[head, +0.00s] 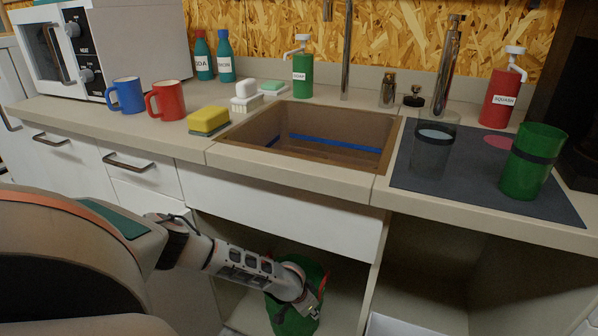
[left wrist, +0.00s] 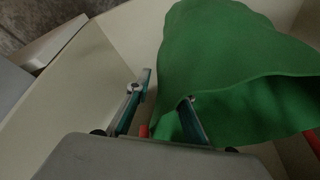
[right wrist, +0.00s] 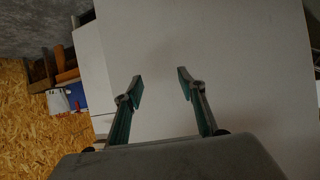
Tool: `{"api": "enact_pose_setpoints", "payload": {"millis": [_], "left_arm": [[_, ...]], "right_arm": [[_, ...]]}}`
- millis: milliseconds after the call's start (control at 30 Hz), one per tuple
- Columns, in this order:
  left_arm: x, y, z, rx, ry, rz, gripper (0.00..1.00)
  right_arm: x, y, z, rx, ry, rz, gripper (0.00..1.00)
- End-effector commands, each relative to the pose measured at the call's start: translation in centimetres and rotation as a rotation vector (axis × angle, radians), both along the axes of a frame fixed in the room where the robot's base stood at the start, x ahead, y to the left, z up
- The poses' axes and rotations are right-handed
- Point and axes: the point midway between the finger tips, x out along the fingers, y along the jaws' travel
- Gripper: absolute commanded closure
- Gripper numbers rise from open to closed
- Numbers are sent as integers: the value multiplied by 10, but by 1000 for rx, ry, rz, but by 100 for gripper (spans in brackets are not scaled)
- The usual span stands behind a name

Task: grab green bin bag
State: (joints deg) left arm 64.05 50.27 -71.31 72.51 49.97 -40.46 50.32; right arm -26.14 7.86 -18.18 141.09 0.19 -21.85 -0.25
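The green bin bag (head: 291,318) stands in the open cabinet under the sink, partly hidden by my left arm. In the left wrist view the bag (left wrist: 225,65) fills the middle and right, with its open rim low at the right. My left gripper (left wrist: 165,95) is open. Its right finger is at the bag's edge and its left finger is off the bag to the left; I cannot tell if they touch. In the head view the left gripper (head: 312,302) is at the bag's upper right. My right gripper (right wrist: 159,80) is open and empty before a pale panel.
The cabinet's pale walls (left wrist: 75,100) are close around the left gripper. Above are the sink (head: 310,135), a dark mat (head: 470,185) with a green cup (head: 532,165) and a clear cup (head: 431,152), two mugs, a sponge and bottles. A white box edge (head: 395,326) shows at the lower right.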

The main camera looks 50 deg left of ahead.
Motion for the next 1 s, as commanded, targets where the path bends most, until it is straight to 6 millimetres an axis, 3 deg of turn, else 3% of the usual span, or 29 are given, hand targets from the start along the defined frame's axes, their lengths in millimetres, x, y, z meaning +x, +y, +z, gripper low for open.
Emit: {"api": "enact_pose_setpoints", "payload": {"millis": [33, 367, 467, 500, 1000], "left_arm": [[-3, 0, -14, 1, 11, 0, 78], [7, 0, -11, 0, -3, 0, 78], [7, 0, -11, 0, -3, 0, 99], [7, 1, -11, 0, -3, 0, 100], [8, 1, -4, 1, -6, 0, 100]], "right_arm": [[-1, 2, -4, 12, 8, -3, 60], [4, 6, 7, 36, -15, -6, 60], [4, 6, 7, 34, -14, -6, 60], [4, 6, 7, 34, -14, -6, 60], [6, 4, 11, 25, -23, -6, 60]]}}
